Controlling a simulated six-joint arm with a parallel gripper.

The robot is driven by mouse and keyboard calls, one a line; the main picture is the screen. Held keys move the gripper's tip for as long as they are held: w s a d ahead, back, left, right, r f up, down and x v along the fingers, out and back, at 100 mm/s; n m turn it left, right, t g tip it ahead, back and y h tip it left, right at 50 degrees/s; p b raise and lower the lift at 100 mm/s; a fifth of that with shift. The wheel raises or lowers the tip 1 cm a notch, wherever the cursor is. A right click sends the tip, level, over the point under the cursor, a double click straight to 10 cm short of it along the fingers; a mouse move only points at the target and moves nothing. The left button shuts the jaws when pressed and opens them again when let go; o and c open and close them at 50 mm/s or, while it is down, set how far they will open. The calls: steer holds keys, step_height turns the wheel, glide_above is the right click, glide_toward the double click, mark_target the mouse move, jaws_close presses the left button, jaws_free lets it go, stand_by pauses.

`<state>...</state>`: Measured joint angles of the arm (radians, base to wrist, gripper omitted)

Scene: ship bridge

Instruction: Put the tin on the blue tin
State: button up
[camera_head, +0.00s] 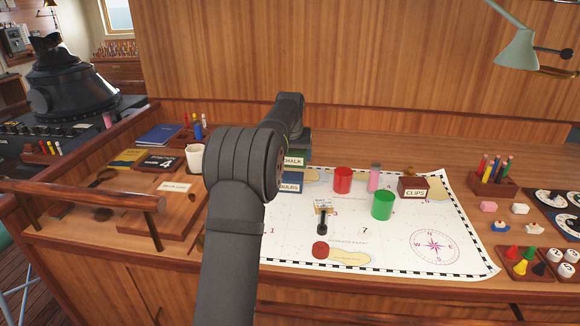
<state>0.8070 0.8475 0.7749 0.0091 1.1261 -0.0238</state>
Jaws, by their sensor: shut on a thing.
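A dark green tin labelled CHALK (294,161) sits directly above a blue tin labelled BULBS (290,187), just right of my arm's elbow. Their left parts are hidden behind my arm. The two look stacked, but I cannot tell whether the upper one rests fully on the blue one. My arm rises from the bottom, bends at the elbow and reaches back to a wrist above the tins. My gripper is hidden behind the arm, so its fingers and its hold do not show.
A chart (395,238) covers the desk right of the tins. On it stand a red cylinder (342,181), a pink cylinder (375,177), a green cylinder (382,206), a CLIPS box (413,188) and a short red cylinder (320,250). A white mug (195,158) stands left of my arm.

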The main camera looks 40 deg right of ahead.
mark_target(290, 175)
steer(key=shift+w+a+f, duration=0.15)
steer(key=shift+w+f, duration=0.2)
steer(key=shift+w, duration=0.25)
steer(key=shift+f, duration=1.95)
steer(key=shift+f, duration=0.15)
steer(key=o, duration=1)
steer(key=shift+o, duration=0.2)
steer(key=v, duration=1.2)
